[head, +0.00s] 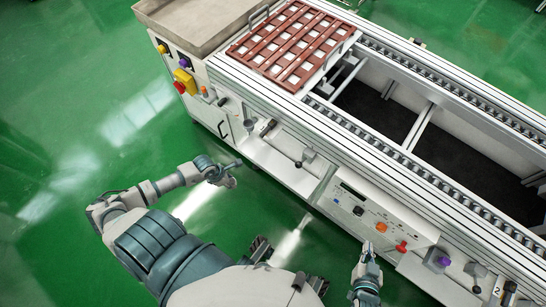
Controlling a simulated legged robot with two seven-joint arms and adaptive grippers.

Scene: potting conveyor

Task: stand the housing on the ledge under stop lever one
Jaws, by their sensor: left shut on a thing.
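My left gripper (230,172) is in front of the left part of the conveyor, just off its front edge. It is shut on a small dark thing, taken as the housing, which the fingers mostly hide. A pale ledge (277,167) runs along the recess in the conveyor's front. Above it are a lever with a grey block (267,127) and another lever (306,156); I cannot tell which is stop lever one. My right gripper (367,257) is low in front of the control panel, and its finger gap is unclear.
The control panel (375,218) has orange and red knobs. More fittings and a plate marked 2 (497,291) are at the lower right. A brown grid (292,44) lies on top of the conveyor, beside a grey tray (193,22). The green floor (90,120) at left is clear.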

